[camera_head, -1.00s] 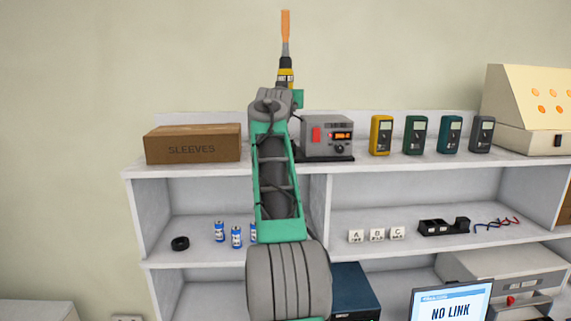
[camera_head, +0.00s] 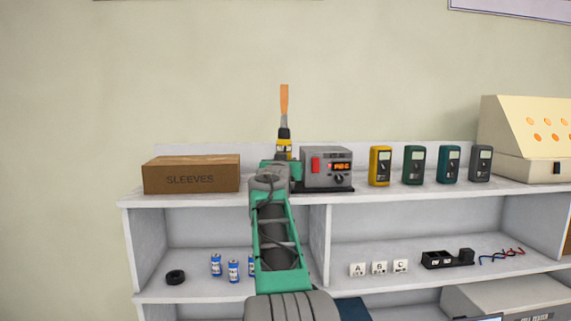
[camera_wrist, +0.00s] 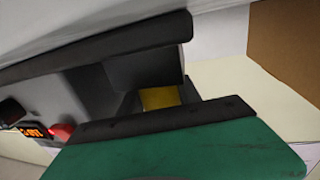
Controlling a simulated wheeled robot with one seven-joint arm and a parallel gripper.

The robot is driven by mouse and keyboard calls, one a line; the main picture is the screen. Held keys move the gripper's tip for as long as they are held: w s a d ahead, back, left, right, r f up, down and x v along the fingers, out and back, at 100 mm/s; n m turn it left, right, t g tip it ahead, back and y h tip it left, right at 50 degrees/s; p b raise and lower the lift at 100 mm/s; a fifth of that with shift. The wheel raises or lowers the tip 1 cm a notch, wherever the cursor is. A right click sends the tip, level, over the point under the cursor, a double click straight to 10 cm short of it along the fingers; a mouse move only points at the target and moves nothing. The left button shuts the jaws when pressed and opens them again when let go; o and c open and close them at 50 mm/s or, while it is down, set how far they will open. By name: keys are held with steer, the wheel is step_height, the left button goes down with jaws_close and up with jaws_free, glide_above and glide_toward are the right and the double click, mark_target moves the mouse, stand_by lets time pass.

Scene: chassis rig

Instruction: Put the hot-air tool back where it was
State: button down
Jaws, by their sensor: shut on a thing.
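In the wrist view my dark jaws (camera_wrist: 155,88) close around a yellow part of the tool (camera_wrist: 160,97). The station's display shows at the left there. My gripper and arm hide the tool's lower end, so I cannot tell whether it touches anything.
A SLEEVES carton (camera_head: 191,175) stands left of my gripper on the top shelf (camera_head: 360,192). Several meters (camera_head: 414,166) and a cream sloped unit (camera_head: 525,138) stand to the right. The lower shelf holds blue cells (camera_head: 233,268) and lettered blocks (camera_head: 379,268).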

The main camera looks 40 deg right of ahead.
steer(key=c, duration=1.1)
jaws_free()
steer(key=shift+f, duration=0.1)
steer(key=b+v, duration=0.5)
steer(key=v, duration=0.6)
steer(key=shift+a, duration=0.15)
steer(key=shift+s+a+r, duration=0.25)
steer(key=shift+s+a, duration=0.05)
steer(key=shift+s, duration=0.05)
